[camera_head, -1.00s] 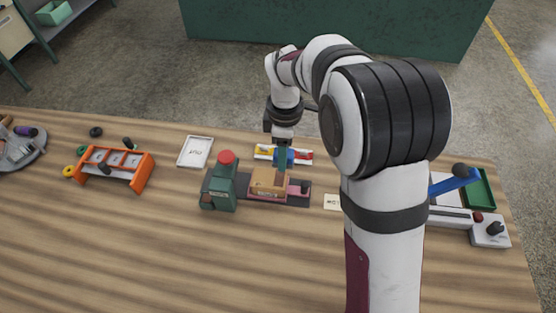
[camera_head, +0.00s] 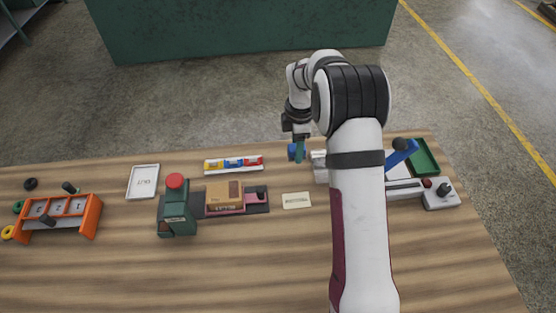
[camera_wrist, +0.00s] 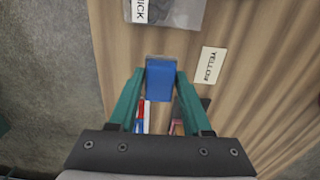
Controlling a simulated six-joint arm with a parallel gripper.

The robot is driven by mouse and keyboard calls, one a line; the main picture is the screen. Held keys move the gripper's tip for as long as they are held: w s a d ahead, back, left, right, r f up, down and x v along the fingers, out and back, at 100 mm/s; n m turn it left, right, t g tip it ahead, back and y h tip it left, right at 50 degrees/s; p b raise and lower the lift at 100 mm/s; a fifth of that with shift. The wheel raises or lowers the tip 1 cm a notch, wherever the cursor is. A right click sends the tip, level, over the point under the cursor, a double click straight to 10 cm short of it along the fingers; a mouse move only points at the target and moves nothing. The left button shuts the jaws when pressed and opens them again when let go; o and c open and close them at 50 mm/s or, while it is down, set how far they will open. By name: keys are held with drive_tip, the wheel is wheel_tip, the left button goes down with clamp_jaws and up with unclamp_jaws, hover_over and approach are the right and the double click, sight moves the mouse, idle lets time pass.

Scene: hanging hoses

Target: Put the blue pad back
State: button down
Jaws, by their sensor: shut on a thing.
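My gripper (camera_head: 297,150) is shut on the blue pad (camera_head: 295,152), holding it above the far side of the table, right of the colour tray. In the wrist view the pad (camera_wrist: 160,80) sits between the two green fingertips (camera_wrist: 160,84). The white colour tray (camera_head: 206,168) lies flat with yellow, blue and red patches; I cannot tell whether the blue patch is a pad or a marked slot. Part of a red and blue striped piece shows below the fingers in the wrist view.
A green stamp machine (camera_head: 176,210) with a red knob stands beside a cardboard box (camera_head: 224,195). A small card (camera_head: 296,200) lies right of it; a card reading YELLOW (camera_wrist: 209,66) shows in the wrist view. A white tray (camera_head: 143,181) and orange rack (camera_head: 92,215) are left; a green bin (camera_head: 425,157) is right.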

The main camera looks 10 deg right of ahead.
hover_over(278, 166)
wheel_tip(278, 166, down, 3)
drive_tip(key=shift+d+f, duration=0.1)
drive_tip(key=shift+f, duration=1.95)
drive_tip(key=shift+c, duration=1.7)
unclamp_jaws()
drive_tip(key=shift+f, duration=0.15)
